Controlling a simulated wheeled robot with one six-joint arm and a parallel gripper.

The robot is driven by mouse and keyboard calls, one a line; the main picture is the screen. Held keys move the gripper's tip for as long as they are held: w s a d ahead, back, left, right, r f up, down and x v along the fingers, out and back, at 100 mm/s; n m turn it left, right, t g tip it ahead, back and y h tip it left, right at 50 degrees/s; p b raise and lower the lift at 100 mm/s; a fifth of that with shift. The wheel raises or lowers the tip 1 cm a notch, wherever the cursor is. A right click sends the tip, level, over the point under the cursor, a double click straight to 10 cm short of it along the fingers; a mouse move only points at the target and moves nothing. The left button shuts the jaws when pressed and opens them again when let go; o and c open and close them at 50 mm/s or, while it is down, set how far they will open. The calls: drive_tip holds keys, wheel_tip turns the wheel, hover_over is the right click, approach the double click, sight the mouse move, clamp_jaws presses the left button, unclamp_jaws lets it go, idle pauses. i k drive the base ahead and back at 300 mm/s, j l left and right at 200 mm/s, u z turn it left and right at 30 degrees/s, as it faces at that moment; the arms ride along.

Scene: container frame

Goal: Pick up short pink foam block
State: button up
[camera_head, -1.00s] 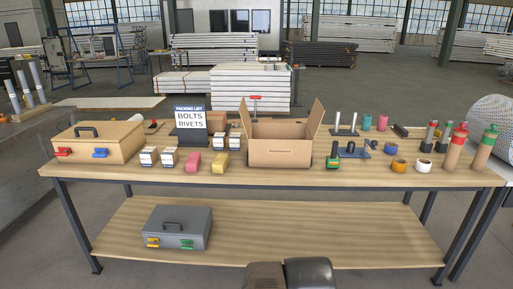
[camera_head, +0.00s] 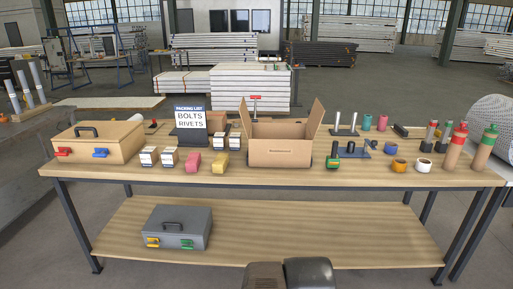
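The pink foam block (camera_head: 193,162) lies on the table top (camera_head: 285,178) near its front, left of the open cardboard box. A yellow foam block (camera_head: 221,162) of similar form lies just to its right, a small gap apart. Small white-and-dark boxes (camera_head: 168,157) stand just to its left. Nothing covers the pink block from the front. A dark rounded part of my own body shows at the bottom edge of the picture, but my gripper is not in view.
An open cardboard box (camera_head: 281,153) stands mid-table, and a packing list sign (camera_head: 190,118) stands behind the blocks. A tan toolbox (camera_head: 96,143) is at the left. A grey toolbox (camera_head: 178,228) sits on the lower shelf.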

sight(192, 164)
drive_tip(key=i+j+u, duration=0.15)
drive_tip(key=i+j, duration=0.25)
drive_tip(key=i+j+u, duration=0.1)
drive_tip(key=i+j, duration=0.25)
drive_tip(key=i, duration=0.2)
drive_tip(key=i+j+u, duration=0.15)
drive_tip(key=i+j, duration=0.2)
drive_tip(key=i, duration=0.15)
drive_tip(key=i+j+u, duration=0.15)
drive_tip(key=i, duration=0.35)
drive_tip(key=j, duration=0.1)
